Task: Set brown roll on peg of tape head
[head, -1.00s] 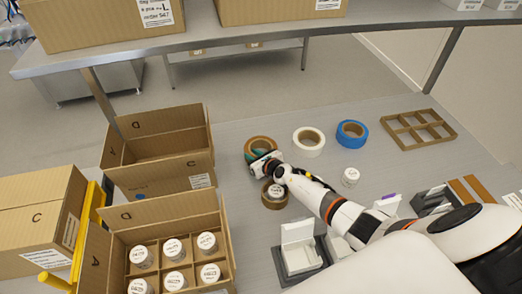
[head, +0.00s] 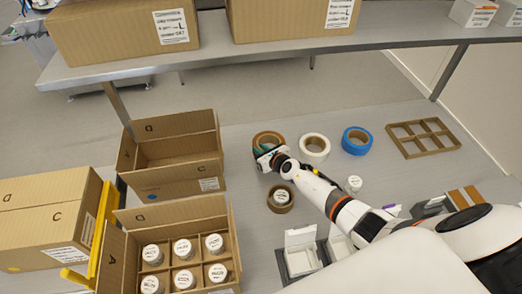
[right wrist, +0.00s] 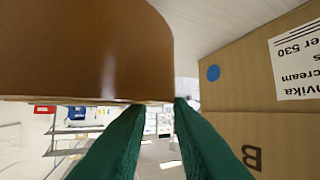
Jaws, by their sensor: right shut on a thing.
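The brown roll (head: 268,138) is at the back middle of the table in the head view, left of the white roll. My right gripper (head: 266,154) is shut on its near wall, and the roll appears slightly raised. In the right wrist view the brown roll (right wrist: 85,50) fills the upper left, with the green fingertips (right wrist: 155,108) closed at its lower edge. I cannot make out the tape head or its peg. A yellow frame (head: 102,225) with a handle stands between the cartons at the left. My left gripper is not in view.
A white roll (head: 314,146) and a blue roll (head: 356,140) lie right of the brown one. A smaller brown ring (head: 280,205) surrounds a jar. An open carton (head: 180,178) and a carton of jars (head: 224,262) stand left. A shelf (head: 300,52) spans the back.

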